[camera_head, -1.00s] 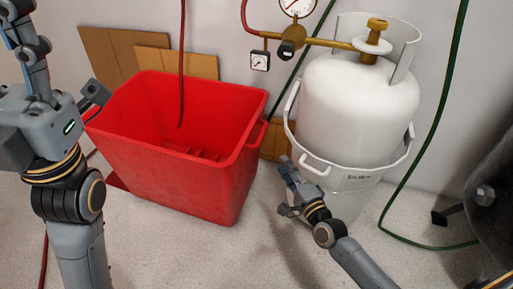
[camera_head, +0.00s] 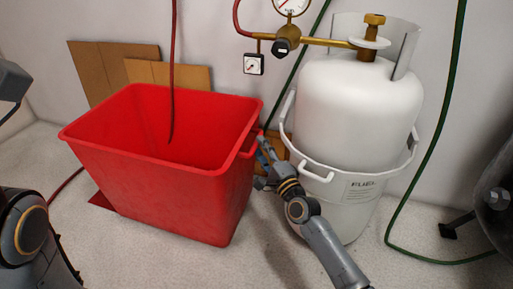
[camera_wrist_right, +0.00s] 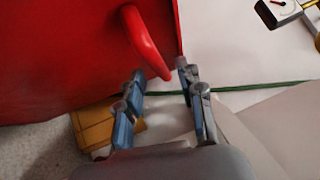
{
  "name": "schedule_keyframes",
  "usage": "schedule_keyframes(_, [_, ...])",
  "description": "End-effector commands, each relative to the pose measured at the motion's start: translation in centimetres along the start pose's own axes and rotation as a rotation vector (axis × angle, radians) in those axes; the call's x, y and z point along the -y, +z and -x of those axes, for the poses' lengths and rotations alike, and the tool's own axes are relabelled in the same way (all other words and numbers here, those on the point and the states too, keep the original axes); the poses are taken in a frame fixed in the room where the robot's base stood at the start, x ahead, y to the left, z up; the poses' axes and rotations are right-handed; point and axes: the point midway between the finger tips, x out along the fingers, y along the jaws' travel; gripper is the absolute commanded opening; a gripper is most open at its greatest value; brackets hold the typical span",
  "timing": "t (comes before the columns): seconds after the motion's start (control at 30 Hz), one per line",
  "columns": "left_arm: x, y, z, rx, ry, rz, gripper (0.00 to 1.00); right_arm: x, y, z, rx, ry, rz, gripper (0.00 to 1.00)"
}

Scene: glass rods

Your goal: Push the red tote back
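The red tote (camera_head: 150,180) stands open and empty on the floor at left centre in the head view. Its near right corner points towards me. A red handle (camera_wrist_right: 147,45) sticks out from the tote wall in the right wrist view, and the same handle shows in the head view (camera_head: 252,142). My right gripper (camera_head: 264,163) is low beside the tote's right side, between it and the white tank. In the right wrist view its two fingers (camera_wrist_right: 155,80) are apart, with the handle's end near the gap between the tips. Contact cannot be told. My left gripper is out of view.
A white gas tank (camera_head: 355,110) in a white bucket-like holder (camera_head: 350,200) stands close on the right. Cardboard pieces (camera_head: 112,62) lean on the back wall. A red hose (camera_head: 173,60) hangs into the tote. A green hose (camera_head: 392,225) runs along the floor at right.

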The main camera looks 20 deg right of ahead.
Motion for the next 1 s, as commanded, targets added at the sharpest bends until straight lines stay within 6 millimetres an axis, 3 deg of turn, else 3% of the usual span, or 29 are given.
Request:
schedule_keyframes(0.2, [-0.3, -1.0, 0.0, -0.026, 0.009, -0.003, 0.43, -0.1, -0.1, -2.7, -0.001, -0.002, 0.000, 0.37])
schedule_keyframes(0.6, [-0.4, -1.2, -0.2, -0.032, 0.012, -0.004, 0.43, 0.0, 0.0, -3.4, 0.000, 0.001, 0.001, 0.37])
schedule_keyframes(0.8, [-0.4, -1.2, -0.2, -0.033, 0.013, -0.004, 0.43, 0.0, 0.0, -3.3, 0.000, 0.000, 0.001, 0.00])
schedule_keyframes(1.0, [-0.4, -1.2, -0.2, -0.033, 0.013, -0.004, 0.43, 0.0, 0.0, -3.3, 0.000, 0.001, 0.001, 0.00])
